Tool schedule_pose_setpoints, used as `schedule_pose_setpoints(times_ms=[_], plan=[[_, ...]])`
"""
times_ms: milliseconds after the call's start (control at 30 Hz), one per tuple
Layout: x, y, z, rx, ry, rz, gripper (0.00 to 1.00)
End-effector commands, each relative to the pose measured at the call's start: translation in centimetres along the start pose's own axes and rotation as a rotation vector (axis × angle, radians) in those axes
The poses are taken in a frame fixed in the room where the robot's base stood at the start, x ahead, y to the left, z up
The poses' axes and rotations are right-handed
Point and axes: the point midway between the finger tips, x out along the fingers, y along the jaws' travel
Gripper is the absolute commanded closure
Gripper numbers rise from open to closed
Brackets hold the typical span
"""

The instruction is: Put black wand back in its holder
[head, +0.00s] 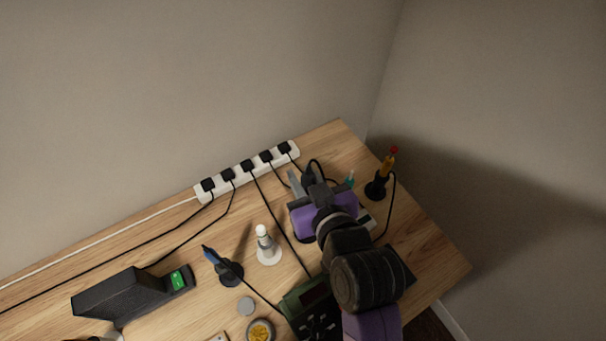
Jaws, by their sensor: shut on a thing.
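My gripper (309,190) is over the back right part of the workbench, below the right end of the power strip. It is shut on a black, slim thing, which I take to be the black wand (311,172); a black cable loops beside it. My purple hand and arm cover most of what lies beneath, so the wand's lower end is hidden. I cannot make out an empty holder for it, nor whether the wand touches one.
A black stand with an orange, red-tipped tool (386,170) is right of my gripper. A blue-black tool in a stand (229,271), a white bottle (267,247), a green device (304,301) and a black box (130,295) stand left. A power strip (235,182) runs behind.

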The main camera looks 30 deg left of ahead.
Motion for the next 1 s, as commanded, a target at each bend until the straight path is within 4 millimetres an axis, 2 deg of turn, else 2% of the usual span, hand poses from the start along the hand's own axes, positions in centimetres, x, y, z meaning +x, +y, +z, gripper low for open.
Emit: schedule_pose_setpoints(times_ms=[1000], plan=[[1.6,0.0,3.8,0.0,0.0,0.0,1.0]])
